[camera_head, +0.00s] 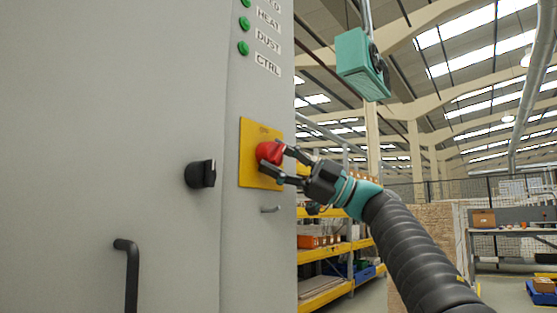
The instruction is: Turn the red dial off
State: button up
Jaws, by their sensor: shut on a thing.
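The red dial (268,152) sits on a yellow plate (246,172) on the face of the grey cabinet. My gripper (277,164) reaches in from the right with its two dark fingers around the dial, one above and one below, and is shut on it. The fingers hide part of the dial's right side. The dial's exact turn position cannot be read at this size.
A black knob (201,174) and a black door handle (127,272) stick out of the cabinet left of the plate. Green lamps (244,47) are above. Yellow shelving (345,248) stands behind my arm.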

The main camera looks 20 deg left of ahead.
jog(key=shift+n, duration=0.3)
dwell(0.4)
jog(key=o, duration=1.2)
jog(key=shift+s+a, duration=0.1)
jog(key=v, duration=1.2)
jog(key=shift+r, duration=0.15)
jog(key=shift+c, duration=0.2)
